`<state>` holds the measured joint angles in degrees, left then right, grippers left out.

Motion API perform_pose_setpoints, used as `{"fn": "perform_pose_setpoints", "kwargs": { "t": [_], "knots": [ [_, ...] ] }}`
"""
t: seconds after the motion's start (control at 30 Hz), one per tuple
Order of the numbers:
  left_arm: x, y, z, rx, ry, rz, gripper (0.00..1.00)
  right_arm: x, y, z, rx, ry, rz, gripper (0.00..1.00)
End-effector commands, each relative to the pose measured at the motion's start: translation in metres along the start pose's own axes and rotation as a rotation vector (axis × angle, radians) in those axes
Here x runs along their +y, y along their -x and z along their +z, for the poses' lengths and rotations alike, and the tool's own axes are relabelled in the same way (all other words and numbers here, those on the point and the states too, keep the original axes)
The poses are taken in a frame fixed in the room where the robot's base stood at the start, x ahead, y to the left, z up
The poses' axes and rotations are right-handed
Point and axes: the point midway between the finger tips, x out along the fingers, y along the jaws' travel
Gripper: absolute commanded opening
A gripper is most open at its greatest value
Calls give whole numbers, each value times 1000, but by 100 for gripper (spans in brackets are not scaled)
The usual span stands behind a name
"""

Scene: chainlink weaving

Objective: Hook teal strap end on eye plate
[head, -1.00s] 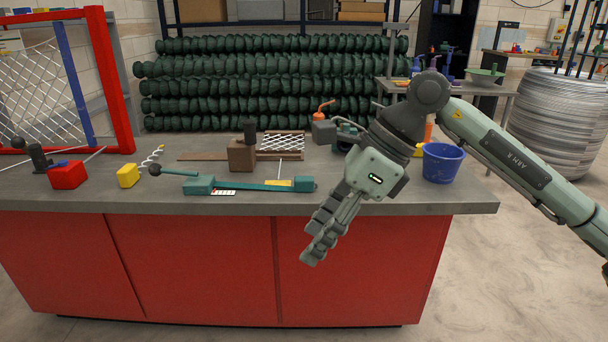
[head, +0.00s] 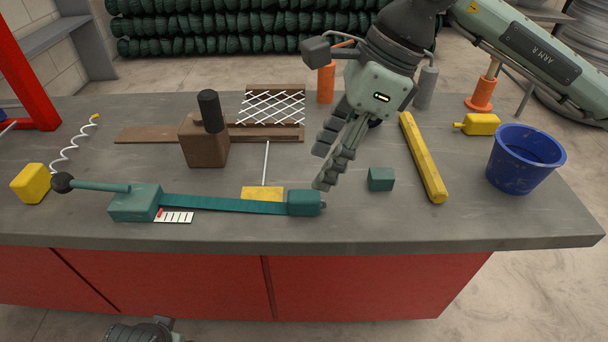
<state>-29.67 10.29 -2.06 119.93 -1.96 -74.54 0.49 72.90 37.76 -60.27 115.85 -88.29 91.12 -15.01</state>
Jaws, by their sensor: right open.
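The teal strap (head: 230,205) lies along the front of the grey bench. It runs from a teal tensioner block (head: 135,203) with a black-knobbed lever to a teal end block (head: 304,203) at its right. My right gripper (head: 321,168) is open and empty, pointing down-left. Its fingertips appear just above and behind the strap's end block in the picture, apart from it. A small teal block (head: 381,179) sits to the right of the fingers. A yellow plate (head: 262,193) lies behind the strap; I cannot tell which piece is the eye plate.
A brown block with a black handle (head: 205,146) and a mesh panel (head: 271,107) stand behind the strap. A yellow bar (head: 423,158) and a blue bucket (head: 525,158) are at the right. The bench's front edge is clear.

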Motion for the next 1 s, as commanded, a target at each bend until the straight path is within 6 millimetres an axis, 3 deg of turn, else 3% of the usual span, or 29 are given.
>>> {"fn": "perform_pose_setpoints", "kwargs": {
  "t": [0.53, 0.87, 1.0],
  "knots": [
    [4, -19, 4, -8, 1, 13, 40, 7, -68, 3, 0, -1, 4, 50],
    [5, -22, 5, -10, 1, 14, 40, 6, -76, 3, -1, 0, 1, 50],
    [5, -22, 5, -10, 1, 14, 40, 6, -76, 3, -1, 0, 1, 33]
  ]
}}
